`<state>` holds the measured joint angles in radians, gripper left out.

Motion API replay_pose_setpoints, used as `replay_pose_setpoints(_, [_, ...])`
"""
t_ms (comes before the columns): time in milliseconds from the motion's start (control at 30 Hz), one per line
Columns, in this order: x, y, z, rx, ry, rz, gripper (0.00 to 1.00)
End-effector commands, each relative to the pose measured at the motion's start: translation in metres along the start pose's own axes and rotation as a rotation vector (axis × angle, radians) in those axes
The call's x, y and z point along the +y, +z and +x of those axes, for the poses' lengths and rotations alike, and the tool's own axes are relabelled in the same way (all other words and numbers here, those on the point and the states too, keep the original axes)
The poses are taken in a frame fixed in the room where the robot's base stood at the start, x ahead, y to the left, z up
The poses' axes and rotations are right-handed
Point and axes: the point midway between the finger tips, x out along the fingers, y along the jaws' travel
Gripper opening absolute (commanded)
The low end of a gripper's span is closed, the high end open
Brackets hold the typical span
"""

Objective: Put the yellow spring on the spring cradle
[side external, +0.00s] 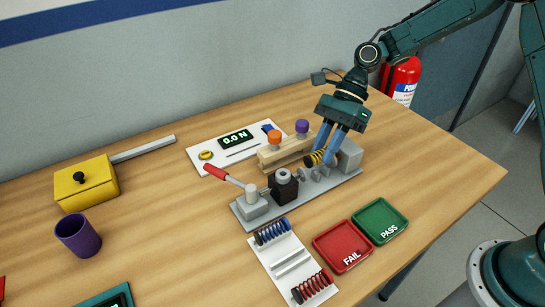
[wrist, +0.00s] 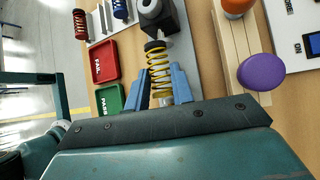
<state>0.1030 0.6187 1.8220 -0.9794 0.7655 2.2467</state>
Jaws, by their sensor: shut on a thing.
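The yellow spring (side external: 315,157) has dark ends and is held between the blue fingers of my gripper (side external: 323,153). In the wrist view the spring (wrist: 158,66) sticks out past the fingertips of my gripper (wrist: 160,88), toward a dark block. My gripper is shut on it above the grey test rig. Small grey notched supports (side external: 318,173), which look like the spring cradle, stand on the rig's base just below the spring. I cannot tell whether the spring touches them.
The rig has a red-handled lever (side external: 216,172), a black block (side external: 283,187) and a grey end block (side external: 350,155). A wooden stand (side external: 284,153) with orange and purple knobs is close behind. Red (side external: 343,246) and green (side external: 380,221) trays and a white spring rack (side external: 268,260) lie in front.

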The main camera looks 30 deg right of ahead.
Motion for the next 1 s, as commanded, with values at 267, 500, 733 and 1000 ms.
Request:
replay_pose_setpoints(267, [-0.007,-0.016,0.021,0.000,0.002,0.002,0.00])
replay_pose_setpoints(500, [-0.007,-0.017,0.021,0.000,0.000,0.000,0.00])
replay_pose_setpoints(733, [-0.008,-0.018,0.023,-0.001,0.000,0.000,0.27])
replay_pose_setpoints(1000, [-0.008,-0.018,0.023,-0.001,0.000,0.000,0.45])
